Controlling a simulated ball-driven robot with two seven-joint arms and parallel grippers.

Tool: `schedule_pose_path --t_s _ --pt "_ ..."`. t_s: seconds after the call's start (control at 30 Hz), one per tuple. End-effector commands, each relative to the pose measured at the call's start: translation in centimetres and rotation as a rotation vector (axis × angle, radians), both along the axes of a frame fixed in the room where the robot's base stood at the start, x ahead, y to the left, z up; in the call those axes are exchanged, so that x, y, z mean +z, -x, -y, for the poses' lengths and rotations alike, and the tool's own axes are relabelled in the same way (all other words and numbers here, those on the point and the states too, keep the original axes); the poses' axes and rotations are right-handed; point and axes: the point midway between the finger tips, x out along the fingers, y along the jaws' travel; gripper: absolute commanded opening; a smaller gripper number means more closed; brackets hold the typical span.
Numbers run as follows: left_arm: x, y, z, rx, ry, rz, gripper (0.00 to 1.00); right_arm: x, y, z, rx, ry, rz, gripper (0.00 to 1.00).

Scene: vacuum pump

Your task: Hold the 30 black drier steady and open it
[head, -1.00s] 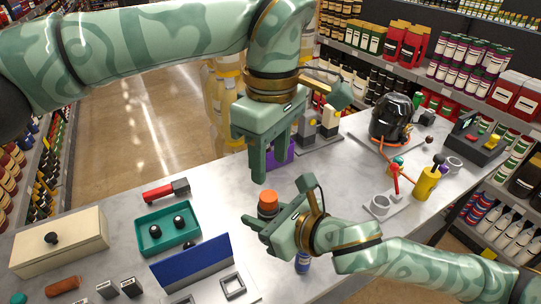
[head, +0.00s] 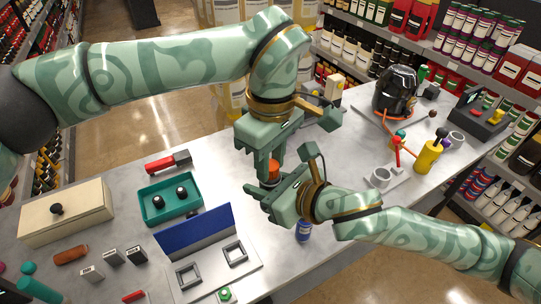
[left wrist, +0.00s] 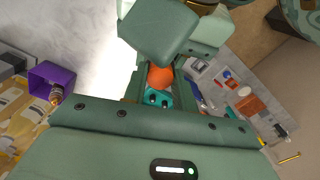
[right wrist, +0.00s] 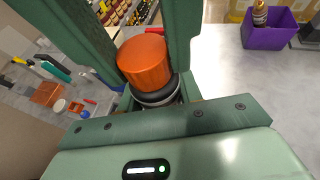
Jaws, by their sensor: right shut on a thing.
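The drier is a small black jar with an orange cap (head: 272,168); its dark body (right wrist: 160,90) shows below the cap in the right wrist view. My right gripper (head: 262,191) comes in from the right and is shut on the jar's body, with the cap standing clear above its fingers. My left gripper (head: 268,163) points down from above with its fingers apart at the cap. In the left wrist view the cap (left wrist: 160,76) shows between the left fingers; contact cannot be made out. The fingers hide much of the jar in the head view.
A teal tray (head: 150,216) with black knobs, a blue panel (head: 195,232) and a beige box (head: 65,214) lie to the left. A black-domed pump (head: 394,90) and a yellow bottle (head: 428,157) stand to the right.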

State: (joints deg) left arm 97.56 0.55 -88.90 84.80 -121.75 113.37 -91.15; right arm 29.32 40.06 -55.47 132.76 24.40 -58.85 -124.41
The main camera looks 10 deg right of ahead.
Motion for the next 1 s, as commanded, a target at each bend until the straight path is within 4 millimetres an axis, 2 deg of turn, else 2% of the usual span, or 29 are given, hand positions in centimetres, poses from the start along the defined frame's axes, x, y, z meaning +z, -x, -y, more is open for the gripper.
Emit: schedule_pose_path --t_s 0.03,0.07,0.3,0.37,0.6,0.7,1.0 --pt "0.03 -0.03 0.02 0.0 0.001 0.001 0.08 0.06 0.03 -0.04 0.001 -0.001 0.002 0.0" --pt "0.03 -0.03 0.02 0.0 0.001 0.001 0.0 0.06 0.03 -0.05 0.002 -0.001 0.002 0.0" --pt "0.05 -0.03 0.02 0.038 0.0 0.003 0.0 0.06 0.05 -0.07 0.002 -0.001 0.002 0.0" --pt "0.07 -0.04 0.02 0.122 0.0 0.004 0.0 0.06 0.06 -0.08 0.003 -0.001 0.001 0.0" --pt "0.12 -0.07 0.06 0.665 -0.006 0.01 0.0 0.07 0.09 -0.1 0.004 -0.002 0.001 0.0" --pt "0.12 -0.08 0.07 0.804 -0.006 0.012 0.0 0.07 0.1 -0.11 0.004 -0.002 0.001 0.0" --pt "0.13 -0.07 0.1 0.857 -0.007 0.012 0.0 0.08 0.13 -0.16 0.006 -0.002 0.001 0.0"
